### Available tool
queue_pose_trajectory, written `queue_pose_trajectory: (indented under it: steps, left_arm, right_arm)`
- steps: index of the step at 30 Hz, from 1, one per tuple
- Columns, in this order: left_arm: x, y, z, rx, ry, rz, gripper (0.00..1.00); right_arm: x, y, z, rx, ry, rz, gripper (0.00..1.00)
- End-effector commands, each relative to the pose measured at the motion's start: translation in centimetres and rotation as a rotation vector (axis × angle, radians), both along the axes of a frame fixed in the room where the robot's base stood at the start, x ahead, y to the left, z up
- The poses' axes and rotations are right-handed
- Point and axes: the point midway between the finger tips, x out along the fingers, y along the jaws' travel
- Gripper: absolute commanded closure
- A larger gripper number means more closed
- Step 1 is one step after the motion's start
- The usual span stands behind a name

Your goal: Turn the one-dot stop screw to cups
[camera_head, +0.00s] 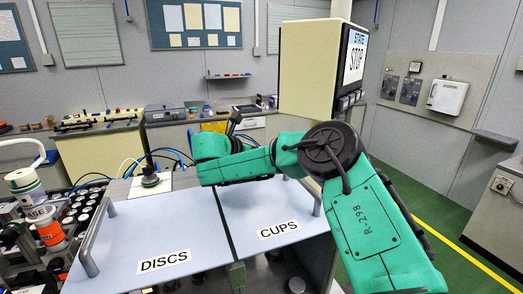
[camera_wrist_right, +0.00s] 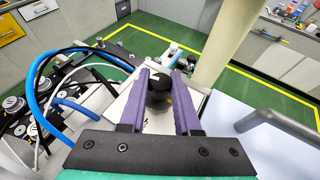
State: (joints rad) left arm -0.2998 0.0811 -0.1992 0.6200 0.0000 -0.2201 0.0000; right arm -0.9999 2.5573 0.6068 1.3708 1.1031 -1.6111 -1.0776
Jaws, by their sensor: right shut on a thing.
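In the right wrist view, my right gripper (camera_wrist_right: 161,80) is shut with its two purple fingers on either side of a dark rounded knob (camera_wrist_right: 158,92), apparently the stop screw. The knob stands above a pale plate (camera_wrist_right: 125,108). No dot mark can be made out. In the head view, my green right arm reaches left across the back of the bench, and its fingers cannot be made out. A pale panel lettered CUPS (camera_head: 265,212) lies below the arm, beside a panel lettered DISCS (camera_head: 150,225). My left gripper is not in view.
A cream box (camera_head: 305,68) with a screen reading STATE STOP stands behind my right arm. Blue cables (camera_wrist_right: 38,85) run left of the gripper. Grey handles (camera_head: 90,240) edge the panels.

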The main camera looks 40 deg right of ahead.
Motion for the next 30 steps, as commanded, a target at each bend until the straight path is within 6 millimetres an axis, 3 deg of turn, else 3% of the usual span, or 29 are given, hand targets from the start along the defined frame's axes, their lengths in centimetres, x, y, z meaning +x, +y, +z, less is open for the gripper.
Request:
queue_pose_trajectory:
  steps: [13, 14, 16, 30]
  left_arm:
    - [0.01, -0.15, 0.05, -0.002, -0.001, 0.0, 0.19]
    - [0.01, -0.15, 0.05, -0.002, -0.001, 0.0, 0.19]
    - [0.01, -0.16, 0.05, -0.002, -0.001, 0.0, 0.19]
    - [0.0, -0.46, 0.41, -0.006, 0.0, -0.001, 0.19]
  right_arm:
    - [0.01, 0.0, 0.04, -0.002, 0.001, -0.013, 1.0]
    - [0.01, -0.01, 0.05, -0.002, 0.001, -0.013, 0.65]
    - [0.01, -0.01, 0.05, -0.002, 0.001, -0.013, 0.39]
    - [-0.26, -0.8, 0.57, -0.002, -0.001, -0.016, 0.39]
